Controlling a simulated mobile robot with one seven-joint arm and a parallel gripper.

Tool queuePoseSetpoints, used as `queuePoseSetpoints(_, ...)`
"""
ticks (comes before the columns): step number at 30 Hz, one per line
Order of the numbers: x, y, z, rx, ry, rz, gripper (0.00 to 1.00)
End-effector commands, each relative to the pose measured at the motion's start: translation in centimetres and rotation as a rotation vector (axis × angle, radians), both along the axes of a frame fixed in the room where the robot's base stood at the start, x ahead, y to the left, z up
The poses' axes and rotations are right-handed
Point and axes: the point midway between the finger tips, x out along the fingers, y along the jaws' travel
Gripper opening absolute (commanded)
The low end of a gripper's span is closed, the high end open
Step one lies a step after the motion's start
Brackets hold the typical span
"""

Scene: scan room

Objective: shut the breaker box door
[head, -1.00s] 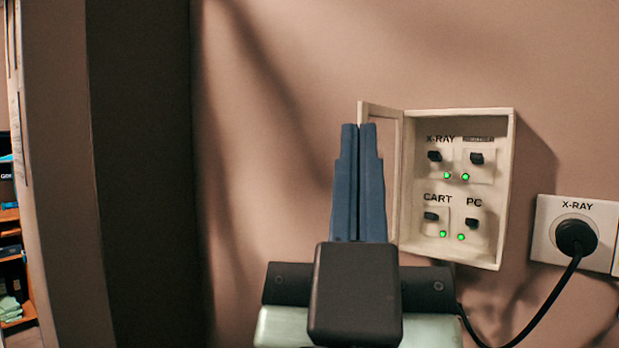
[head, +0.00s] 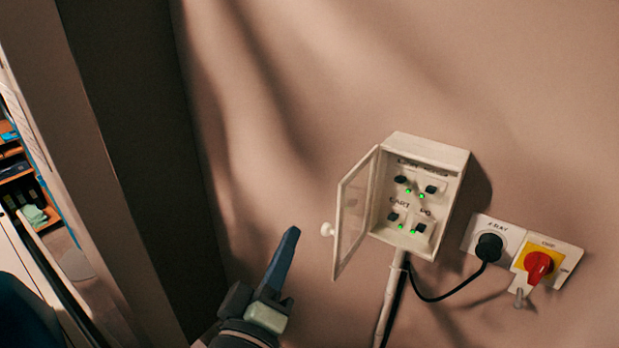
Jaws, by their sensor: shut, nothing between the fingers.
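The breaker box (head: 430,152) is a cream box on the wall, right of centre in the head view. Inside are several black switches with green lights lit. Its door (head: 355,207) is a framed clear panel hinged on the box's left side. It stands open, swung out from the wall, with a round pale knob (head: 327,229) on its outer face. My gripper (head: 292,232) is shut and empty, its blue fingers pointing up. In the picture it is left of and slightly below the knob, with a gap between them.
A black plug (head: 489,247) sits in a wall socket right of the box, its cable looping below. A red rotary switch (head: 538,264) on a yellow plate is further right. A pale conduit (head: 390,300) runs down from the box. A dark recess and shelves are at left.

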Motion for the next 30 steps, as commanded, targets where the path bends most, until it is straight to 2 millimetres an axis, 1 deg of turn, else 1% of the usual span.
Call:
queuePoseSetpoints(1,-0.4,0.5,1.3,-0.059,0.044,-0.01,0.0)
queuePoseSetpoints(9,-3.2,2.2,0.8,-0.36,0.2,-0.049,0.0)
queuePoseSetpoints(13,-4.2,2.8,0.5,-0.449,0.235,-0.052,0.0)
queuePoseSetpoints(17,-4.5,3.0,0.3,-0.488,0.248,-0.054,0.0)
queuePoseSetpoints(20,-3.9,2.9,0.2,-0.495,0.25,-0.054,0.0)
queuePoseSetpoints(23,-2.6,2.5,0.4,-0.495,0.248,-0.055,0.0)
queuePoseSetpoints(30,2.0,1.0,0.6,-0.492,0.248,-0.056,0.0)
